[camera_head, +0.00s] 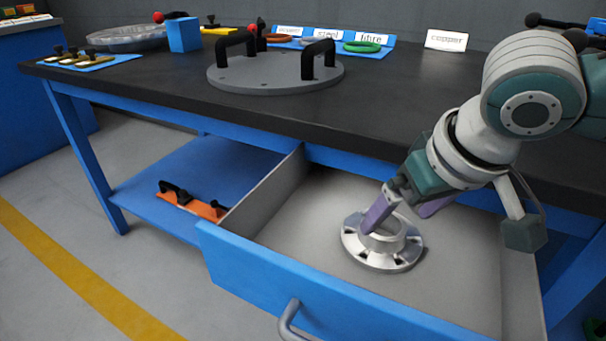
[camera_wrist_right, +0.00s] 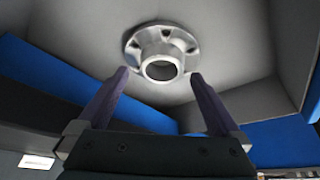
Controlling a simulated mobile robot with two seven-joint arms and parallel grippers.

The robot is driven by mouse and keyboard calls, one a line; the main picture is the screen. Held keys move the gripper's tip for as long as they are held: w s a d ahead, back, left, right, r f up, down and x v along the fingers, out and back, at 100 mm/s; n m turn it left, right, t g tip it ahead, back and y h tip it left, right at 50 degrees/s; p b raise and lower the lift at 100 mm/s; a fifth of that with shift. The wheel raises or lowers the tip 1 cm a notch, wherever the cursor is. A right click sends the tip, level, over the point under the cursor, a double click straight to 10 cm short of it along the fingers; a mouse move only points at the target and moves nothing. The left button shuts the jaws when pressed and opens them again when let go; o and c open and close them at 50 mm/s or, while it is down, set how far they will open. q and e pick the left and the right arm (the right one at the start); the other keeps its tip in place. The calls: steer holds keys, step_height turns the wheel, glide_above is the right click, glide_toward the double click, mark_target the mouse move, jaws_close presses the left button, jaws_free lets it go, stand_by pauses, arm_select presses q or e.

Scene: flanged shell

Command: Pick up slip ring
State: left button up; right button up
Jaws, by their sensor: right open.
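The slip ring (camera_head: 385,252) is a silver flanged ring with a raised collar and slots around its flange. It lies flat in the open drawer, collar up. It also shows in the right wrist view (camera_wrist_right: 161,52), beyond my fingertips. My right gripper (camera_head: 402,222) reaches down into the drawer with its purple fingers apart. One finger overlaps the collar in the head view; the other is behind and to the right. In the right wrist view the open fingers (camera_wrist_right: 160,76) stand either side of the collar, with nothing clearly held. My left gripper is not in view.
The blue-fronted drawer (camera_head: 260,271) is pulled out below the dark worktop (camera_head: 400,103). A grey disc with black handles (camera_head: 275,78) sits on the worktop. Coloured rings, including a green one (camera_head: 361,47), lie behind it. An orange handled tool (camera_head: 192,203) lies on the lower shelf.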

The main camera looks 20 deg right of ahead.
mark_target(378, 230)
steer(key=b+x, duration=0.1)
steer(key=x, duration=0.3)
steer(key=shift+w+a+b, duration=0.1)
steer(key=shift+w+b, duration=0.25)
steer(key=shift+b, duration=0.05)
steer(key=shift+r, duration=0.1)
jaws_close()
steer(key=shift+r, duration=0.1)
stand_by(0.3)
